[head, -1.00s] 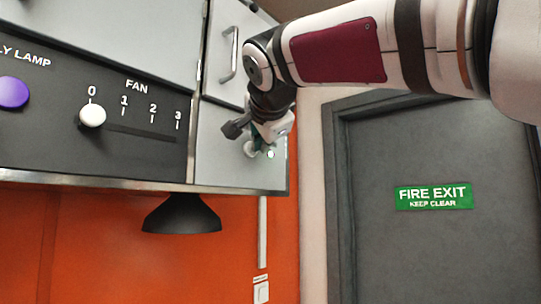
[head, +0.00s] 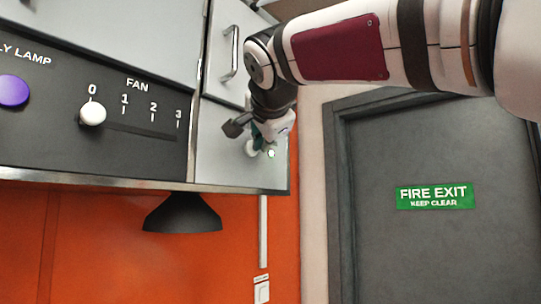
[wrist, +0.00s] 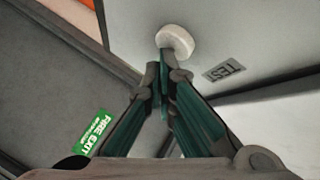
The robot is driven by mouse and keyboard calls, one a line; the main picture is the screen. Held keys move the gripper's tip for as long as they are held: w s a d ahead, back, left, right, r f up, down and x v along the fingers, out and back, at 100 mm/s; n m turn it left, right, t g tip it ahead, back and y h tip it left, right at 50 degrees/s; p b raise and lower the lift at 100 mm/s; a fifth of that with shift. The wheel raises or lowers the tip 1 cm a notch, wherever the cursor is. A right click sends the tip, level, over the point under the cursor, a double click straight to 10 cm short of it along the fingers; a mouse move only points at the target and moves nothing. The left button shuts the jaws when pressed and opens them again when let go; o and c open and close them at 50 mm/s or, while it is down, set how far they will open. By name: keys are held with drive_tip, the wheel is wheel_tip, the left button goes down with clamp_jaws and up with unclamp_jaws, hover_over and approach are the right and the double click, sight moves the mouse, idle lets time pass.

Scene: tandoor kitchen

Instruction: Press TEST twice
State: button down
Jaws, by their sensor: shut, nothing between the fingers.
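The TEST button is a round white knob (wrist: 175,40) on a pale grey panel in the wrist view. A grey TEST label (wrist: 223,70) sits to its right and below. In the head view the white knob (head: 250,148) is partly hidden by my gripper. My gripper (wrist: 160,70) is shut and empty. Its dark green fingers meet just below and left of the knob in the wrist view. In the head view my gripper (head: 259,142) is at the knob's right side. I cannot tell whether the tips touch it.
A small pale light (head: 271,153) is right of the knob. Left are a fan slider (head: 92,113) at 0 and a purple lamp button (head: 14,91). A metal handle (head: 229,54) is above. A black funnel-shaped fixture (head: 181,214) hangs below. A grey fire exit door (head: 430,150) is right.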

drive_tip(key=shift+s+d, duration=0.35)
drive_tip(key=shift+d, duration=0.1)
drive_tip(key=s+d+b, duration=0.1)
drive_tip(key=d, duration=0.1)
drive_tip(key=s+d, duration=0.2)
drive_tip(key=shift+b, duration=0.35)
idle(0.8)
drive_tip(key=s+d+f+n+g, duration=0.3)
drive_tip(key=s+d+f, duration=0.3)
drive_tip(key=f, duration=0.9)
drive_tip(key=s+d+f+n+g+h, duration=0.1)
drive_tip(key=s+d+f+n+g, duration=0.2)
drive_tip(key=s+d+f, duration=0.3)
drive_tip(key=s+d+f+n+g+h, duration=0.1)
drive_tip(key=s+d+f+n+g, duration=0.2)
drive_tip(key=s+f, duration=0.9)
drive_tip(key=d+f+n, duration=0.1)
drive_tip(key=d+f, duration=0.2)
drive_tip(key=f, duration=0.9)
drive_tip(key=shift+s+g, duration=0.2)
drive_tip(key=shift+g, duration=0.1)
drive_tip(key=shift+d, duration=0.1)
